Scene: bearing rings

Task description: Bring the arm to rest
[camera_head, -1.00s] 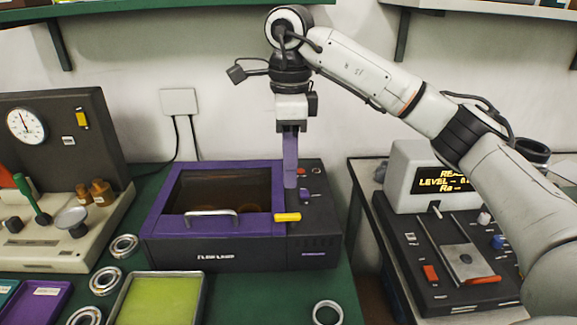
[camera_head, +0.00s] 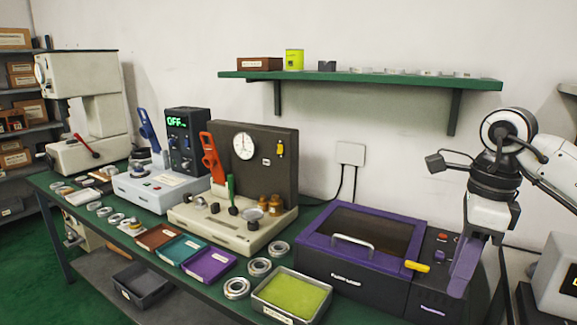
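My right gripper (camera_head: 462,272) hangs down at the right side of the picture, with purple fingers below a white wrist. It is over or in front of the right end of a purple and black lidded machine (camera_head: 330,272), beside its control panel. I cannot tell whether it touches the machine. The fingers overlap from this angle, so their opening is unclear. I see nothing held in them. The machine's lid is down, with a silver handle and a yellow lever (camera_head: 417,266). My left gripper is not in view.
The green bench (camera_head: 330,312) carries a yellow-green tray (camera_head: 292,297), bearing rings (camera_head: 237,288), brown, teal and purple trays (camera_head: 209,265), and a gauge stand (camera_head: 243,145). A light box-shaped device (camera_head: 558,275) stands at far right. A green shelf (camera_head: 360,80) hangs above.

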